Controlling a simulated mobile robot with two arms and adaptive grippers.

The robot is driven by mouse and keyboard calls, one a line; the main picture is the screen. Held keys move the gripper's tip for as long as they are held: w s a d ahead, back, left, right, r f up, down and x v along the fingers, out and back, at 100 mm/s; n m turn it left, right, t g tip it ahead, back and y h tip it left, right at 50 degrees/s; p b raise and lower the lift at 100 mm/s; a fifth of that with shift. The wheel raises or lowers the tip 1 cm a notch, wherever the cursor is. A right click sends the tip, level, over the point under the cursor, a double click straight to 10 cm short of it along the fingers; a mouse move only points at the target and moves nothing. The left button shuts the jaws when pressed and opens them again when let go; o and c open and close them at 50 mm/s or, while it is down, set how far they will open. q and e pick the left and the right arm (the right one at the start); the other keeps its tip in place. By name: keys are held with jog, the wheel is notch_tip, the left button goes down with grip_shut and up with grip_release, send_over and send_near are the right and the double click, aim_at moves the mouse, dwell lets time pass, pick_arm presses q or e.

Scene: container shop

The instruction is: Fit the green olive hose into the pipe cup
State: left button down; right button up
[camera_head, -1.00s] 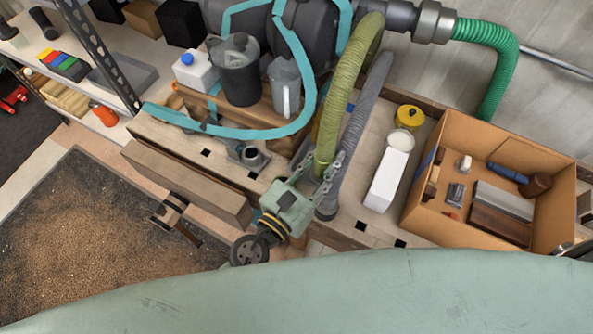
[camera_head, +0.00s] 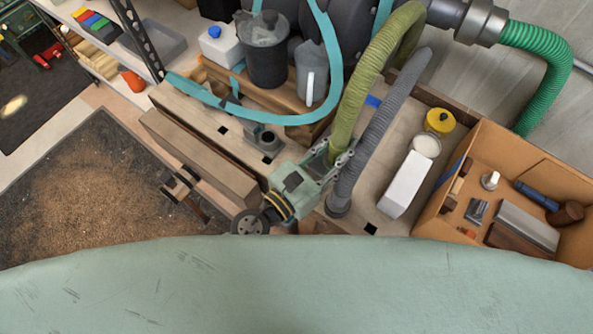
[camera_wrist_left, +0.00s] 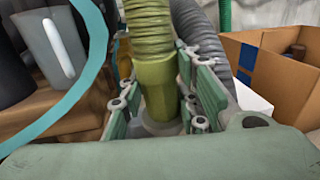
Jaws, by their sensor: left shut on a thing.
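The olive green hose (camera_head: 361,88) is ribbed and arches down from the machine at the back. My left gripper (camera_head: 335,157) is shut around its smooth lower end, which also shows in the left wrist view (camera_wrist_left: 157,88) between the fingers. A grey ring or collar shows below the hose end there; whether they touch is unclear. A small dark grey cup (camera_head: 266,141), which looks like the pipe cup, stands on a bracket on the bench, left of my gripper and apart from it. My right gripper is not in view.
A grey ribbed hose (camera_head: 375,135) stands close to the right of my gripper. A white carton (camera_head: 404,185), a yellow-lidded jar (camera_head: 439,121) and a cardboard box (camera_head: 455,178) of tools are farther right. A teal strap (camera_head: 290,119) loops behind the cup.

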pick_arm(q)
jog(key=a+f+b, duration=0.6)
jog(key=w+a+f+b, duration=0.1)
jog(key=a+f+b, duration=0.1)
jog(key=f+b, duration=0.1)
jog(key=shift+a, duration=0.4)
jog(key=shift+r, duration=0.1)
jog(key=c, duration=1.3)
grip_release()
jog(key=shift+c, duration=0.2)
